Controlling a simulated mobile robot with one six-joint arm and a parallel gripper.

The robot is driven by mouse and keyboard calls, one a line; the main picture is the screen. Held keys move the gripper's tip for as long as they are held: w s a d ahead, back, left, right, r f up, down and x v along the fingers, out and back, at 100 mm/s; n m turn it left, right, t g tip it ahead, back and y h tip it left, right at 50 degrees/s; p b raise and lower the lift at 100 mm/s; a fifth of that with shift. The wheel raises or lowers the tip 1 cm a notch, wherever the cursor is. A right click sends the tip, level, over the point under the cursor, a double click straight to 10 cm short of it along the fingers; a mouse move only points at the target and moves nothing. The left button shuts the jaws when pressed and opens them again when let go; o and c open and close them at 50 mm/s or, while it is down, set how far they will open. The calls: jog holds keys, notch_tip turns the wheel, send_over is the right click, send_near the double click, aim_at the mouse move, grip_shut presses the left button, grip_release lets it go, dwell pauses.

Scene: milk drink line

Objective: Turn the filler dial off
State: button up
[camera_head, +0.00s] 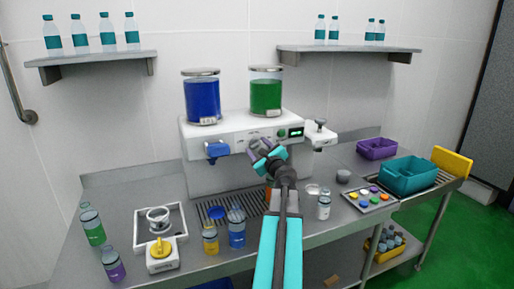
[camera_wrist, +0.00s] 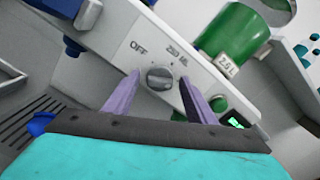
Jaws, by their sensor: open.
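The filler dial (camera_wrist: 159,78) is a small dark grey knob on the white front panel of the filler (camera_head: 185,142). In the wrist view the panel reads "OFF" up and left of the dial and "250 ML" up and right. I cannot tell clearly which mark the dial points to. My gripper (camera_wrist: 162,88) is open, with one purple finger on each side of the dial. I cannot tell whether they touch it. In the head view my gripper (camera_head: 264,152) is at the panel and hides the dial.
A blue tank (camera_head: 202,98) and a green tank (camera_head: 265,95) stand on the filler. A blue nozzle (camera_head: 216,149) is left of my gripper. Below are a blue bottle (camera_head: 237,230), a yellow bottle (camera_head: 210,239) and a white bottle (camera_head: 324,206). A teal crate (camera_head: 408,176) stands right.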

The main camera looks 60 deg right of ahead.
jog(key=c, duration=0.9)
jog(key=shift+a, duration=0.2)
jog(key=shift+c, duration=0.8)
jog(key=shift+d, duration=0.15)
jog(key=shift+f, duration=0.1)
